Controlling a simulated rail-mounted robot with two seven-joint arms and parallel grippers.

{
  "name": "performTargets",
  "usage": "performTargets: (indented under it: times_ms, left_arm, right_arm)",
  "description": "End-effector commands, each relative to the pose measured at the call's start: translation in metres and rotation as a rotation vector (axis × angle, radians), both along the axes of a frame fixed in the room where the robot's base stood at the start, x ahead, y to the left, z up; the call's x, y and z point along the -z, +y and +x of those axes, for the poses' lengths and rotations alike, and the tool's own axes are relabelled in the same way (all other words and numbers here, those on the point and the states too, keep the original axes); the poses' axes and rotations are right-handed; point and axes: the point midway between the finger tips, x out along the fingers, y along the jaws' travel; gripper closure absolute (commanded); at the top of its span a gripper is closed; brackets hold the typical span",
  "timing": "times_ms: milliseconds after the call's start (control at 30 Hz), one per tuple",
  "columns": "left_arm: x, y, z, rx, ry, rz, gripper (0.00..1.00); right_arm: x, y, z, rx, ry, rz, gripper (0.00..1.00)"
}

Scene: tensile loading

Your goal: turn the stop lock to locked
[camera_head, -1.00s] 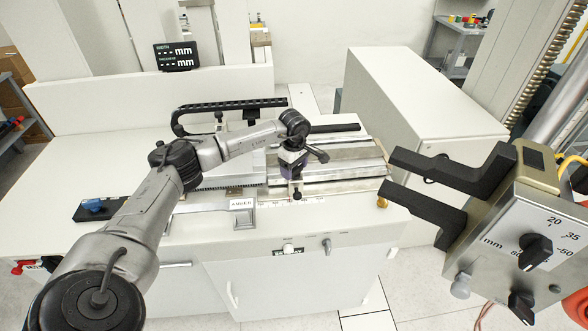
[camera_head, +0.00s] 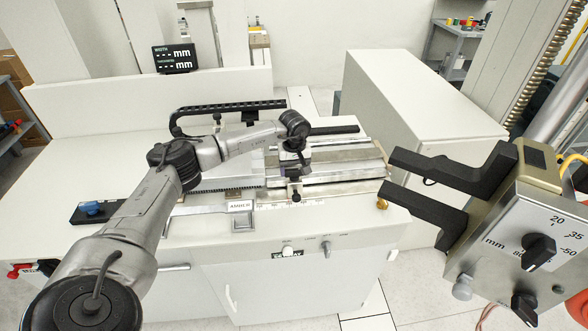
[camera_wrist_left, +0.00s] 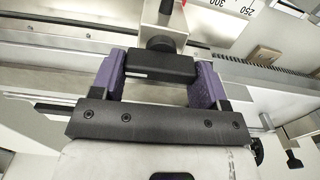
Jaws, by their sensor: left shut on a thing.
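The stop lock appears as a black bar-shaped handle (camera_wrist_left: 158,66) in the left wrist view, spanning between the two purple finger pads. My left gripper (camera_wrist_left: 160,80) is shut on this handle. In the head view, my left gripper (camera_head: 293,165) points down at the metal rail of the bench machine (camera_head: 340,170), near its front. The handle is mostly hidden there by the gripper. I cannot read any lock marking. My right gripper is not in view.
A label plate (camera_head: 241,206) sits left of the gripper on the front edge. A blue-knobbed black block (camera_head: 92,209) lies at the left. A panel with black jaws (camera_head: 430,190) stands at the right.

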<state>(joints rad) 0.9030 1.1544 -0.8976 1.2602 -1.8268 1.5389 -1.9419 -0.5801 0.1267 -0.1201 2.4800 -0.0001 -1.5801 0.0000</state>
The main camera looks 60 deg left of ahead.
Motion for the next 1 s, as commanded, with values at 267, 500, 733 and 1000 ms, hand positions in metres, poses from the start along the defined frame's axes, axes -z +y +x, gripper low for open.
performTargets:
  times_ms: [267, 500, 733, 1000]
  left_arm:
    - [-0.0016, -0.0005, 0.0005, 0.037, -0.001, -0.002, 0.56]
    - [-0.0017, -0.0006, 0.0006, 0.04, -0.001, -0.002, 0.56]
    - [-0.0015, -0.0005, 0.0005, 0.039, -0.001, -0.002, 0.21]
    - [-0.0006, -0.0002, 0.0003, 0.037, -0.001, 0.0, 0.06]
  right_arm:
    - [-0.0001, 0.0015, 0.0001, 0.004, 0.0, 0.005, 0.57]
    - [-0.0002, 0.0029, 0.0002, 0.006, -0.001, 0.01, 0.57]
    - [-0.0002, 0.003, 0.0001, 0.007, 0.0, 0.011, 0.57]
    - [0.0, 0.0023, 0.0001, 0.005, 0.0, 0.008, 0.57]
